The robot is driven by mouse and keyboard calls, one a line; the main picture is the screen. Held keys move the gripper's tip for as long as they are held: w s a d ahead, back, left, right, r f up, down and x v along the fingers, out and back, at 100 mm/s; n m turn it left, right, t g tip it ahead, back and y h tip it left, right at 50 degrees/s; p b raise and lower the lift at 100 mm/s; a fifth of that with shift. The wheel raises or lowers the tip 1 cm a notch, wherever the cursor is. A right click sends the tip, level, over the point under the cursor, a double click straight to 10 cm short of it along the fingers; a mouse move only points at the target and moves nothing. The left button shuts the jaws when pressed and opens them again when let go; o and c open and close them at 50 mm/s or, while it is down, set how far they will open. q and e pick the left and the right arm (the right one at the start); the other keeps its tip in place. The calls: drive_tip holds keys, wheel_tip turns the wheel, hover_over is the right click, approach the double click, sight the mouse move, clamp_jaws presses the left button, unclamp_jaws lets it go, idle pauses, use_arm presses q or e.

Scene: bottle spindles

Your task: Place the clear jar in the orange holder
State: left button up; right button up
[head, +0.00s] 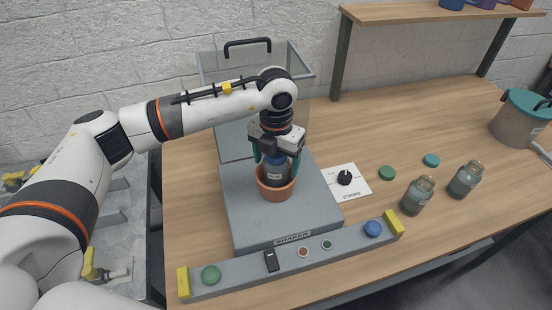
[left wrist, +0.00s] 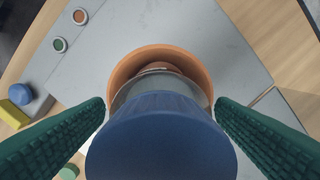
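The clear jar (head: 277,172) has a blue lid and stands upright in the orange holder (head: 276,191), a round cup on the grey shaker's plate. In the left wrist view the blue lid (left wrist: 161,142) fills the lower middle, with a strip of glass beyond it and the holder's rim (left wrist: 120,72) around the jar. My left gripper (head: 277,160) is over the holder, pointing down. Its green fingers are on either side of the jar and look slightly apart from it. The jar's lower part is hidden in the holder. My right gripper is not in view.
A clear-walled box (head: 305,75) with a black handle stands behind the holder. A front bar (head: 290,262) carries buttons. A dial card (head: 347,182), two glass jars (head: 417,196) (head: 465,179) and loose lids (head: 386,173) lie to the right. A grey pot (head: 518,118) is at far right.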

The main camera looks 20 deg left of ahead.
use_arm(q)
drive_tip(key=shift+r, duration=0.55)
wheel_tip(320, 180, up, 10)
drive_tip(key=b, duration=0.3)
drive_tip(key=shift+r, duration=0.55)
